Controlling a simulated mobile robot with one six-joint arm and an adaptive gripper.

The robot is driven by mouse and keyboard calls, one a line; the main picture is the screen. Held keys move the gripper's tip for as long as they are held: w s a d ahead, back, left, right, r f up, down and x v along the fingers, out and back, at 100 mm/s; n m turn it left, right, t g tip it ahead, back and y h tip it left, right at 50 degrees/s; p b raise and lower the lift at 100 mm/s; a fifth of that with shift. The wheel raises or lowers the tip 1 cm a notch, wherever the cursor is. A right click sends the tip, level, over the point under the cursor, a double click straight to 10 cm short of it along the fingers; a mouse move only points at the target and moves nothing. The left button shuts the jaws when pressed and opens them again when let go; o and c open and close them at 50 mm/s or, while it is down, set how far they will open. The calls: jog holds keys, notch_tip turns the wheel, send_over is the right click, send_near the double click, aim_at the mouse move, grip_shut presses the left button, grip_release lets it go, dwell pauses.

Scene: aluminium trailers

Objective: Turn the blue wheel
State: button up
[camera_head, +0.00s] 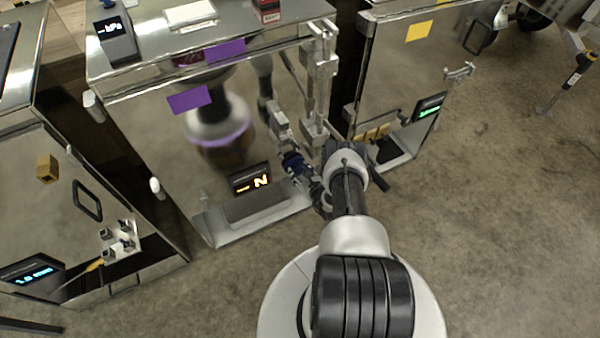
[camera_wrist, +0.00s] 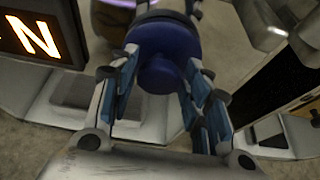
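The blue wheel (camera_wrist: 163,52) is a dark blue round knob in the upper middle of the wrist view. In the head view the wheel (camera_head: 292,163) is small and partly hidden, on the lower right of the middle trailer's front. My gripper (camera_wrist: 162,72) faces it, with one blue-padded finger on either side of its rim. The fingertips lie very close to the rim. I cannot tell whether they press on it or stand apart. In the head view my gripper (camera_head: 308,182) is small and partly covered by my arm.
A display (camera_wrist: 38,38) showing "N" is left of the wheel; it also shows in the head view (camera_head: 250,180). The middle trailer (camera_head: 150,130) has metal rods and fittings (camera_head: 318,80) above the wheel. Another trailer (camera_head: 400,70) stands to the right. Open concrete floor (camera_head: 490,200) lies at right.

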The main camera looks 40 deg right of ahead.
jog(key=c, duration=0.6)
jog(key=shift+d+m+t+y, duration=0.2)
jog(key=shift+m+t+y, duration=0.2)
jog(key=shift+m+y, duration=0.95)
jog(key=shift+m+h, duration=0.35)
jog(key=o, duration=1)
jog(key=shift+o, duration=0.2)
notch_tip(320, 180, up, 10)
jog(key=shift+s+f, duration=0.1)
